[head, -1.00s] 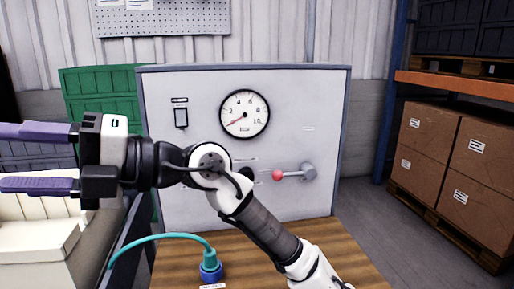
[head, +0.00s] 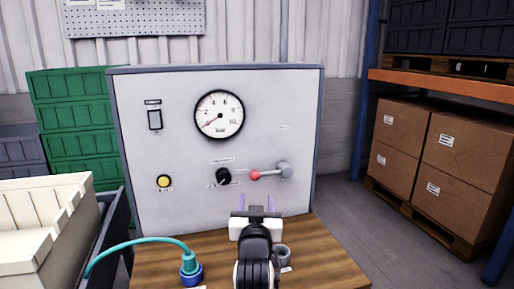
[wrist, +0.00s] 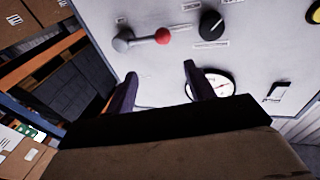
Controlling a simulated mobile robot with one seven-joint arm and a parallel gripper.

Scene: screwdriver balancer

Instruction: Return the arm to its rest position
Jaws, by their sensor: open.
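My gripper (head: 257,203) is in the lower middle of the head view, above the wooden table and pointing at the grey control panel (head: 265,110). Its two purple fingers stand apart with nothing between them. In the wrist view my gripper (wrist: 160,85) also shows its fingers spread and empty. The panel carries a gauge (head: 219,114), a black knob (head: 223,177), a yellow button (head: 164,182), a switch (head: 155,120) and a red-tipped lever (head: 270,173). The fingers appear apart from the panel. My arm hides part of the table.
A teal hose with a blue-based connector (head: 190,268) stands on the wooden table (head: 325,262), left of my arm. A grey cup-like part (head: 283,256) is close to my arm's right side. Cream containers (head: 45,225) stand at left. Boxes (head: 463,150) are on a pallet at right.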

